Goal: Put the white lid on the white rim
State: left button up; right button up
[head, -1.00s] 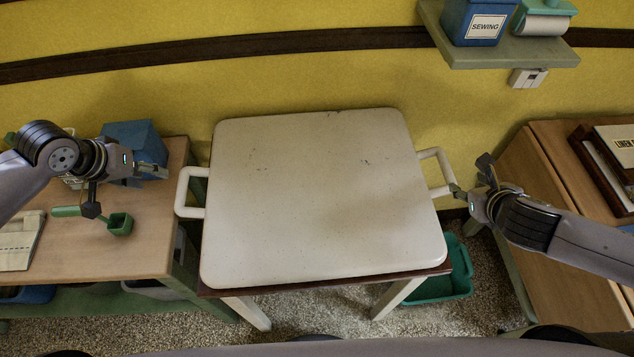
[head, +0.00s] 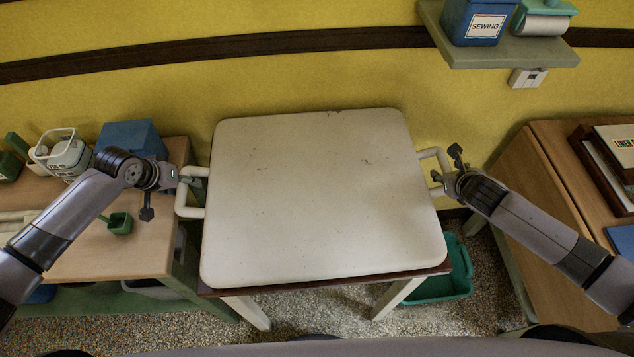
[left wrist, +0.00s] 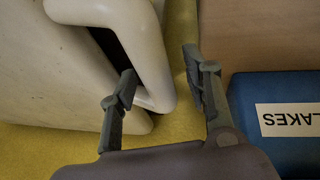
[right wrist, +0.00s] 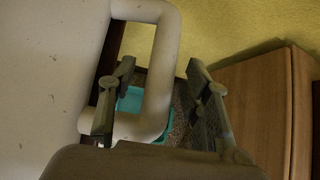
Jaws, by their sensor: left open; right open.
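The white lid (head: 320,200) is a large, worn, rounded square panel with a loop handle on each side. It lies flat on a brown-edged stand with white legs. My left gripper (head: 190,177) is open at the left handle (head: 183,196); in the left wrist view its fingers (left wrist: 160,85) stand either side of the handle bar (left wrist: 150,60). My right gripper (head: 440,182) is open at the right handle (head: 430,155); in the right wrist view its fingers (right wrist: 158,85) straddle the handle bar (right wrist: 160,75). I cannot make out a separate white rim.
A wooden table (head: 100,255) at the left holds a blue box (head: 130,138), a green scoop (head: 119,223) and a white container (head: 62,150). A wooden cabinet (head: 545,190) stands at the right. A teal bin (head: 450,275) is on the floor. A shelf (head: 490,50) hangs above right.

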pick_arm(q)
jog(key=shift+c, duration=0.2)
pick_arm(e)
jog(key=shift+c, duration=0.2)
pick_arm(q)
grip_shut()
pick_arm(e)
grip_shut()
dwell(0.5)
pick_arm(q)
jog(key=shift+w+r, duration=0.2)
jog(key=shift+r, duration=0.1)
pick_arm(e)
jog(key=shift+w+r, duration=0.2)
jog(key=shift+r, duration=0.05)
